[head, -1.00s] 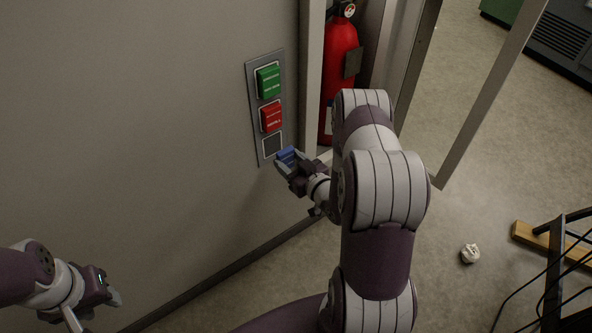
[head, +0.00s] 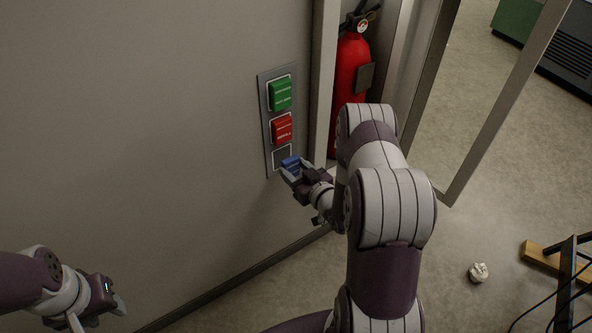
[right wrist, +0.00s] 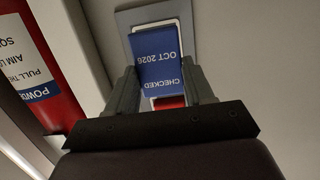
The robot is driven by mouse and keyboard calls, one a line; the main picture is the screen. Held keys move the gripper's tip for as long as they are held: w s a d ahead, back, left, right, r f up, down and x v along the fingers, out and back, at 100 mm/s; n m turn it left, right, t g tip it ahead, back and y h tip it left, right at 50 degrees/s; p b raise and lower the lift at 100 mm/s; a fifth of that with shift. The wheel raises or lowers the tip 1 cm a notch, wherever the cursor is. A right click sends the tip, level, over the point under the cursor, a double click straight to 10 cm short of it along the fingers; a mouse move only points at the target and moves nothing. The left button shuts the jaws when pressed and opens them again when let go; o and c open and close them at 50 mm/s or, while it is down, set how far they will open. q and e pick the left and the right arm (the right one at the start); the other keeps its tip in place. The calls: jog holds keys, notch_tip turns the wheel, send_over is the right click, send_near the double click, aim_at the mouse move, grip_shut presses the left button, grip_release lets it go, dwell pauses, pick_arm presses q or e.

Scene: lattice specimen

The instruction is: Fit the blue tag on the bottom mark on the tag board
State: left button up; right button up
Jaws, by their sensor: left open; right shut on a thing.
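The grey tag board (head: 267,146) is on the wall, with a green tag (head: 280,95) at the top and a red tag (head: 282,129) in the middle. The bottom mark (head: 281,154) is a white-outlined square, partly hidden by the blue tag (head: 291,163). My right gripper (head: 293,173) is shut on the blue tag. In the right wrist view, the blue tag (right wrist: 157,60) reads upside down between the fingers, with white outline beside it and a strip of red beyond its lower end. I cannot tell whether it touches the board. My left gripper (head: 103,312) is open and empty at lower left.
A red fire extinguisher (head: 351,75) stands in a recess right of the board, behind a wall edge close to my right gripper. A crumpled white piece (head: 479,272) and a dark stand with a wooden foot (head: 541,256) are on the floor at right. The wall at left is bare.

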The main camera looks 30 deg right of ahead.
aim_at(293, 166)
jog(key=shift+w, duration=0.3)
dwell(0.4)
jog(key=shift+w+a, duration=0.1)
jog(key=shift+w, duration=0.55)
jog(key=shift+b+x, duration=0.4)
jog(key=shift+x, duration=0.45)
dwell(1.0)
jog(key=o, duration=1.4)
jog(key=shift+r, duration=0.15)
jog(key=shift+p+v, duration=0.45)
jog(key=shift+v, duration=0.3)
jog(key=shift+p+v, duration=0.65)
jog(key=shift+v, duration=0.9)
jog(key=shift+s+r, duration=0.15)
jog(key=shift+s, duration=0.1)
